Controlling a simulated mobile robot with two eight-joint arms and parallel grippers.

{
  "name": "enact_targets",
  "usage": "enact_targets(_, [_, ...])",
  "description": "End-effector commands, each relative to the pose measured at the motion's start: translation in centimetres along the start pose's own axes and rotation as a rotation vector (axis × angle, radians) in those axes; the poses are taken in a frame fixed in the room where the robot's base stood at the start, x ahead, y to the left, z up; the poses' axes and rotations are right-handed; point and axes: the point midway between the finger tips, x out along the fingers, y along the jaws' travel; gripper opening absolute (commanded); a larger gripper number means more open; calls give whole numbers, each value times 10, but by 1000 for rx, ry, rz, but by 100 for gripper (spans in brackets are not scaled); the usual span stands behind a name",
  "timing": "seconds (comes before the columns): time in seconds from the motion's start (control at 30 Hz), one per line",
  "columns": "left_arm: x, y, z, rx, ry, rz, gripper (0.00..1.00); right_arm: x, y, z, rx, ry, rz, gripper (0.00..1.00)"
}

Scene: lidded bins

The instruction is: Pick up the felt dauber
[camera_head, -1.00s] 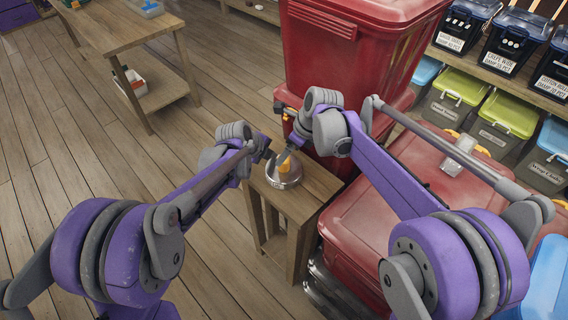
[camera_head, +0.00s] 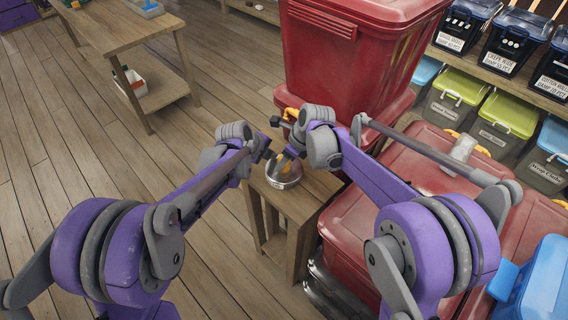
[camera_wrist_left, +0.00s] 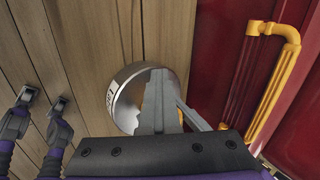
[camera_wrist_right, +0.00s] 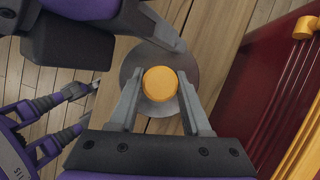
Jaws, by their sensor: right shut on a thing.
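The felt dauber shows in the right wrist view as a round orange top (camera_wrist_right: 160,84) between the fingers of my right gripper (camera_wrist_right: 161,98), which is shut on it. It stands over a round metal dish (camera_head: 284,175) on a small wooden stand, also seen in the left wrist view (camera_wrist_left: 127,88). I cannot tell whether the dauber touches the dish. My left gripper (camera_wrist_left: 158,75) looks shut and empty, close beside the right one and over the dish. In the left wrist view the dauber is mostly hidden behind the fingers.
The wooden stand (camera_head: 318,188) is small. A large red bin (camera_head: 345,80) rises right behind it, with a yellow handle (camera_wrist_left: 278,75) near my left gripper. More red lids (camera_head: 420,160) lie to the right. A wooden table (camera_head: 115,30) stands at the back left. Open floor lies left.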

Motion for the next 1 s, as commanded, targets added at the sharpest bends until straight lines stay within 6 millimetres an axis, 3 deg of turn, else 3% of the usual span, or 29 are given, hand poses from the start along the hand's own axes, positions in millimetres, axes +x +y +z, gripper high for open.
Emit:
enact_targets(0.03, [1,2,0,1,1,3,0,1,0,0,0,0,1,11])
enact_targets(0.1, [1,2,-1,1,1,3,0,0,0,0,0,0,1,0])
enact_targets(0.47, [1,2,0,1,1,4,0,-5,0,2,0,0,0,0])
enact_targets(0.7, [1,2,0,1,1,4,0,-35,1,14,0,0,1,0])
enact_targets(1.0, [1,2,0,1,1,4,0,-46,66,-22,-2,1,2,0])
